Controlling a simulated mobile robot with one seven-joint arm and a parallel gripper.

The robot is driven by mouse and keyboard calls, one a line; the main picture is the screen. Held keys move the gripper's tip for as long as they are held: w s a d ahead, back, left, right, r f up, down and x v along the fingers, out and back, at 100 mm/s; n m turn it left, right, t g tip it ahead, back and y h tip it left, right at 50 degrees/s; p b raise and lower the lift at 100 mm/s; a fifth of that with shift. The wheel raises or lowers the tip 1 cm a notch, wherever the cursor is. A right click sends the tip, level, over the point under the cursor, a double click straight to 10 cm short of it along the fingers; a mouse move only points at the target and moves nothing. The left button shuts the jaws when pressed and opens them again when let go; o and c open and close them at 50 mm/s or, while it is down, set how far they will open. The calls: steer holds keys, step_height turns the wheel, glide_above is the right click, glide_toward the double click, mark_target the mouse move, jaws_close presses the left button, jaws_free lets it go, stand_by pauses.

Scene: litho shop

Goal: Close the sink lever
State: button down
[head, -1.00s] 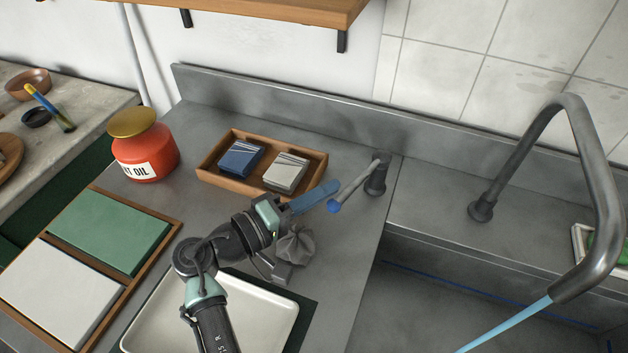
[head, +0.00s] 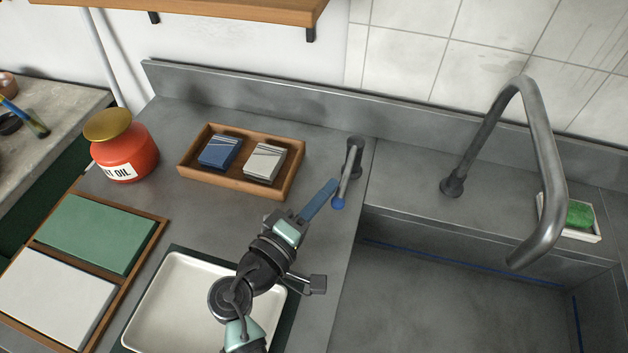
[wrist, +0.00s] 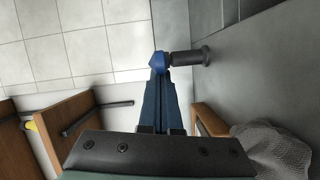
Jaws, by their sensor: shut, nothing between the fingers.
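The sink lever (head: 347,178) is a grey handle with a blue knob at its end, on a short dark post left of the sink. It points toward the front of the counter. My gripper (head: 334,184) is shut and empty, its blue fingertips right by the knob. In the wrist view the blue knob (wrist: 160,62) sits at the tips of my gripper (wrist: 157,75); I cannot tell whether they touch. The curved grey faucet (head: 545,150) stands over the sink basin (head: 450,290). No water shows from its spout.
A wooden tray (head: 186,170) with blue and white blocks lies left of the lever. A red oil jar (head: 125,160), a white tray (head: 165,310) and green and white slabs are farther left. A soap dish with a green sponge (head: 580,213) is at the right.

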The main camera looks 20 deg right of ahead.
steer(key=shift+s, duration=0.1)
stand_by(0.3)
steer(key=f+b+v, duration=0.1)
steer(key=b+v, duration=0.1)
steer(key=v, duration=1.1)
steer(key=w+a+r+m+t+y+p, duration=0.15)
steer(key=w+r+t+y, duration=0.35)
steer(key=r, duration=0.8)
steer(key=w+a+r+m+t+y+p, duration=0.1)
steer(key=w+r+m+t+y+p, duration=0.15)
steer(key=w+r, duration=0.85)
steer(key=s+r+t+y, duration=0.3)
steer(key=s+r, duration=0.4)
steer(key=r, duration=0.8)
steer(key=s+r+m+t+y+p, duration=0.1)
steer(key=s+r+t+y, duration=0.2)
steer(key=r, duration=1.2)
steer(key=s+t, duration=0.3)
steer(key=s, duration=0.2)
steer(key=shift+s+r, duration=0.25)
steer(key=shift+r, duration=0.05)
steer(key=shift+a+t, duration=0.1)
steer(key=shift+t, duration=0.15)
